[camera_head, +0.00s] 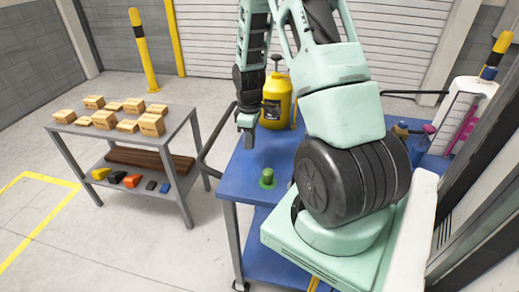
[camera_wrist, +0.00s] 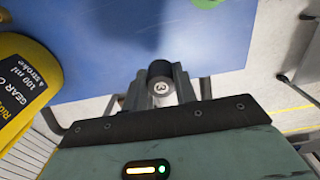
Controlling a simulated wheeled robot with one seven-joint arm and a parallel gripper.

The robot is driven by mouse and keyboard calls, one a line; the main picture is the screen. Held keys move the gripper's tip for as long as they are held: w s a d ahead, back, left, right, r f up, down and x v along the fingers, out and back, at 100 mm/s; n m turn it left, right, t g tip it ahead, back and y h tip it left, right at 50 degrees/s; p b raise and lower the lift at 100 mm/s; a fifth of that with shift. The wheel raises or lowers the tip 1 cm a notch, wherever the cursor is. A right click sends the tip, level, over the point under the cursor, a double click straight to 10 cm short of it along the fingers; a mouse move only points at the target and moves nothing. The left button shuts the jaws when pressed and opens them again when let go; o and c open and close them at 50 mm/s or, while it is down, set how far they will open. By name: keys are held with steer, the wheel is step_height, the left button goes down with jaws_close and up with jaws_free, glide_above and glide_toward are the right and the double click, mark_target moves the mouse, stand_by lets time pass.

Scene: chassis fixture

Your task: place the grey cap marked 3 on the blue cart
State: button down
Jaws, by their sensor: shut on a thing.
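The grey cap marked 3 (camera_wrist: 160,86) is between the two fingers of my gripper (camera_wrist: 160,76) in the wrist view, its pale numbered face turned to the camera. The fingers are shut on its sides. In the head view my gripper (camera_head: 248,137) hangs fingers-down above the blue cart (camera_head: 236,186), near its far left part; the cap is too small to make out there. The blue cart top also fills much of the wrist view (camera_wrist: 120,35).
A green knobbed piece (camera_head: 267,180) stands on the cart top. A yellow bottle (camera_head: 277,98) stands at its far side, close to my gripper. A white container (camera_head: 464,112) is at right. Bare blue surface surrounds the green piece.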

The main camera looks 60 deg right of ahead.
mark_target(251, 161)
steer(key=shift+f+p, duration=0.55)
steer(key=shift+f, duration=2.5)
steer(key=shift+f, duration=0.15)
steer(key=c, duration=1.1)
jaws_free()
